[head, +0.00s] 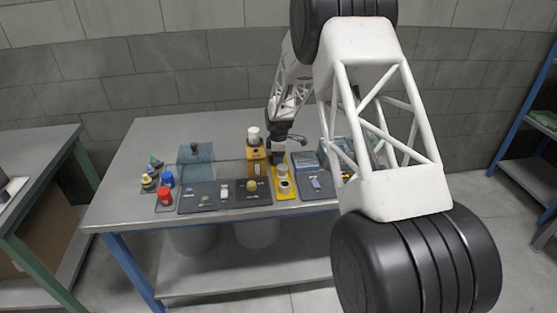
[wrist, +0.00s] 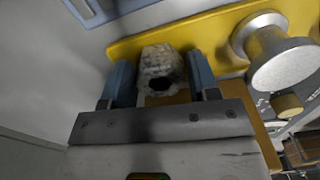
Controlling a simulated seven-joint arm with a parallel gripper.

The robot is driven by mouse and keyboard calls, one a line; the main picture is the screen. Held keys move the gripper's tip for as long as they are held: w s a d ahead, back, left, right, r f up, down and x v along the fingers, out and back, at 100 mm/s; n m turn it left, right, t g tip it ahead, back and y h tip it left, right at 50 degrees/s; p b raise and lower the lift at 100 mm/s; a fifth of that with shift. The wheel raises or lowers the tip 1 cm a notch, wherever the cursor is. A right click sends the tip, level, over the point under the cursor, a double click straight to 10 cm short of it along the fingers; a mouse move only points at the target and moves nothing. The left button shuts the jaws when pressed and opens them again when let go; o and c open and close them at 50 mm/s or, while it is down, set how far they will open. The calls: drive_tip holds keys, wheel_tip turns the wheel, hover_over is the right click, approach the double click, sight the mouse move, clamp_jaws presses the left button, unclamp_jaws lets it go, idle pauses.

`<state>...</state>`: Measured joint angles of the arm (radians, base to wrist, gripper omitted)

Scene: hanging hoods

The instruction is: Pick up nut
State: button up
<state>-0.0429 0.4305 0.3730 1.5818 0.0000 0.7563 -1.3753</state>
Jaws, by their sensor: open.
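The nut (wrist: 161,72) shows in the wrist view as a pale, mottled block with a dark round hole in its near face. It sits at the edge of a yellow tray (wrist: 211,35). My gripper (wrist: 161,80) is open, with one blue finger on each side of the nut. I cannot tell whether either finger touches it. In the head view my gripper (head: 277,157) is low over the table at the back end of the yellow tray (head: 291,191). The nut cannot be made out there.
A metal knob-shaped part (wrist: 272,50) stands on the tray right of the nut. In the head view an orange-yellow block (head: 256,165) with a white top stands just left of my gripper. Dark trays (head: 205,202) lie in front. The table's left back (head: 155,135) is clear.

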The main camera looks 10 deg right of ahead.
idle(0.4)
drive_tip(key=c, duration=0.8)
drive_tip(key=shift+r, duration=0.2)
wheel_tip(320, 180, up, 10)
drive_tip(key=shift+f, duration=0.2)
idle(0.6)
